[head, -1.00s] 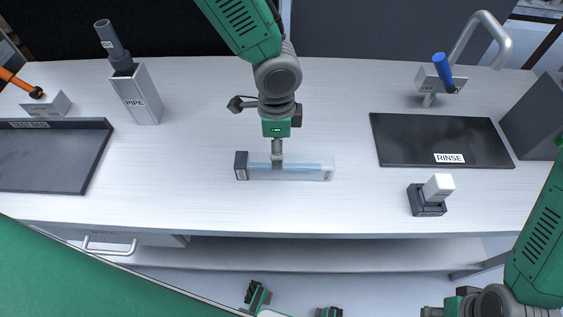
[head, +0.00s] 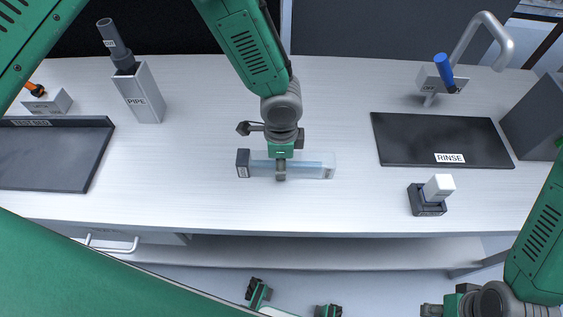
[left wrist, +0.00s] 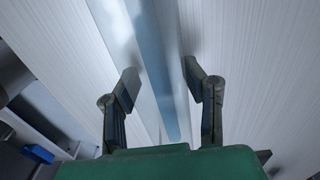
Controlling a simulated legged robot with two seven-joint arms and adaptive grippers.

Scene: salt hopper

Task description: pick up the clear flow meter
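The clear flow meter (head: 310,168) lies flat, left to right, near the middle of the bench. It is a see-through bar with a blue strip inside and a dark cap at its left end. My left gripper (head: 281,172) points down over its middle, hiding a short stretch. In the left wrist view the two fingers (left wrist: 165,86) stand apart, one on each side of the clear bar (left wrist: 155,60). Whether they touch it is not clear. My right gripper (head: 438,311) is at the lower right, away from the bench, mostly cut off.
A grey holder labelled PIPE (head: 140,98) stands at the back left, beside a dark tray (head: 50,158). A black RINSE mat (head: 435,138), a tap (head: 490,35) and a small white-topped block (head: 437,188) are at the right. The bench front between them is clear.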

